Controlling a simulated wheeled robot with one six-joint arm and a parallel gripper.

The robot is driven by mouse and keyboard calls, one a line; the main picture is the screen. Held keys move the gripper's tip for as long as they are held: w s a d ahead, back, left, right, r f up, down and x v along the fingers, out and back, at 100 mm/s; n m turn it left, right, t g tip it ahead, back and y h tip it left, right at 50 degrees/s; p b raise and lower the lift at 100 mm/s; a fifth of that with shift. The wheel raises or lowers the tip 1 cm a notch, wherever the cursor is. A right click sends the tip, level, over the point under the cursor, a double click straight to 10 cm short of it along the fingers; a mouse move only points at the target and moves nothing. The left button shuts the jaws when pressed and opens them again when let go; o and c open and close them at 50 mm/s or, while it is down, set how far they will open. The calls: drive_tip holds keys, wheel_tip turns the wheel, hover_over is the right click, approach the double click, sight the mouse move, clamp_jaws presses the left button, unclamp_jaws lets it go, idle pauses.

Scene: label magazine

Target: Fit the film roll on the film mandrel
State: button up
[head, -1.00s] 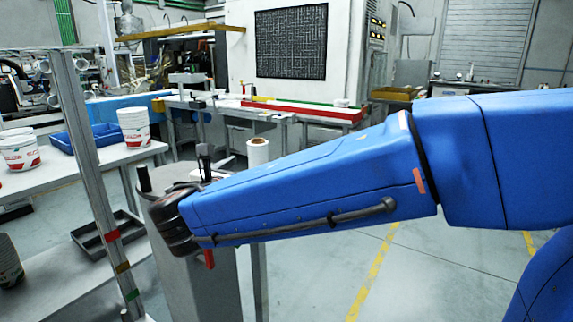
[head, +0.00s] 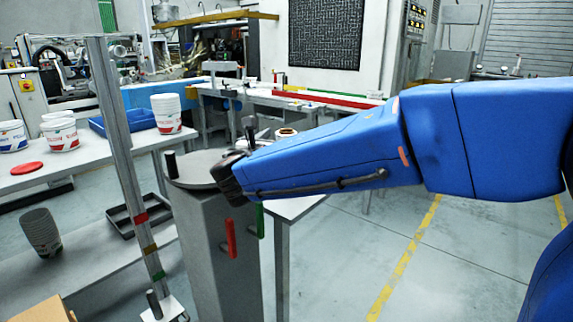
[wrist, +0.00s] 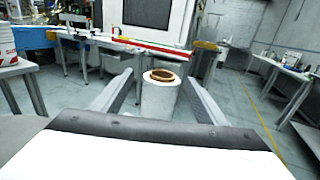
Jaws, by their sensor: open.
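The film roll (wrist: 159,97) is a white cylinder with a brown core, upright ahead of my gripper in the wrist view. My gripper (wrist: 158,77) is open, with one finger to each side of the roll in the picture; I cannot tell whether the roll is between the fingers or beyond them.
The round plate tops a grey pedestal (head: 217,255) beside my wrist. A metal upright (head: 128,150) with coloured marks stands left of it. Another black post (head: 154,303) on a white plate is lower down. Tubs (head: 166,112) stand on a left table. The floor at right is open.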

sight(290, 131)
drive_tip(key=shift+x, duration=3.4)
drive_tip(key=shift+d+f, duration=0.1)
drive_tip(key=shift+f, duration=0.05)
clamp_jaws()
